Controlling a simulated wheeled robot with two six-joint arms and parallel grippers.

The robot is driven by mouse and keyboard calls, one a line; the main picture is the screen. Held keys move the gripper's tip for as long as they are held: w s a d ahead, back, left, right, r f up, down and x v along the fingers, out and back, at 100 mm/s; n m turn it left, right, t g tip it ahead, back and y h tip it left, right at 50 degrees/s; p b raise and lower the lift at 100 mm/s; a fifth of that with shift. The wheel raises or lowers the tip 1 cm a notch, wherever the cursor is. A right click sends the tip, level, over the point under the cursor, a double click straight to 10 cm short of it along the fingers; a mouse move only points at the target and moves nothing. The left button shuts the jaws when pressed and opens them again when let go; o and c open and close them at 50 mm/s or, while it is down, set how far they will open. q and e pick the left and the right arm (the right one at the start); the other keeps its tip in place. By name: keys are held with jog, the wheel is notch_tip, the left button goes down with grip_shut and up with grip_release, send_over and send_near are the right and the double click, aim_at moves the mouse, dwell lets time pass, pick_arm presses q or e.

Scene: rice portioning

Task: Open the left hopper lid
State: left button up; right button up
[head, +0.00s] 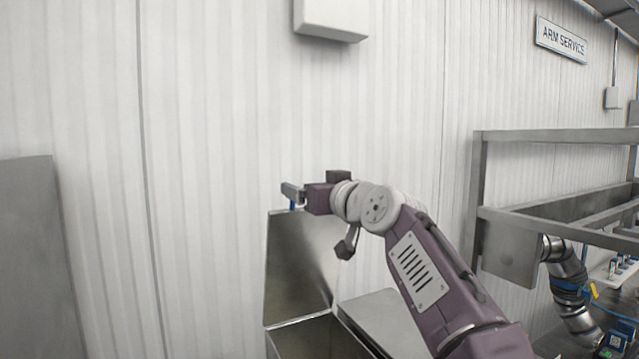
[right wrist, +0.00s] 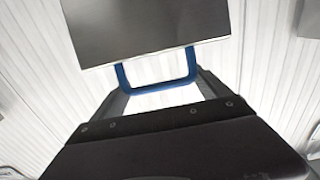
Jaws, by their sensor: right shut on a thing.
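The left hopper lid (head: 300,262) is a flat metal panel standing raised, nearly upright, at the back of the open left hopper (head: 318,334). A blue handle (head: 293,205) is at the lid's upper edge. My right gripper (head: 291,191) is at that upper edge, shut on the blue handle. In the right wrist view, the U-shaped blue handle (right wrist: 155,84) lies between the gripper's fingers (right wrist: 160,92), with the lid (right wrist: 145,28) beyond it. The lower part of the hopper is cut off by the frame. My left gripper is not in view.
A flat metal surface, apparently a closed lid (head: 385,318), is right of the open hopper. A white ribbed wall (head: 210,120) stands behind, with a box (head: 332,18) mounted above. A metal rack (head: 560,136) and another arm (head: 568,285) are at the right.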

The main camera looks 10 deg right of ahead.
jog(key=shift+w+a+r+p, duration=0.1)
jog(key=shift+w+r+p, duration=0.25)
jog(key=shift+p, duration=0.1)
jog(key=shift+w+a, duration=0.1)
jog(key=shift+w, duration=0.25)
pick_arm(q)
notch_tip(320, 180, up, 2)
pick_arm(e)
jog(key=shift+w+a+f, duration=0.2)
jog(key=shift+w, duration=0.35)
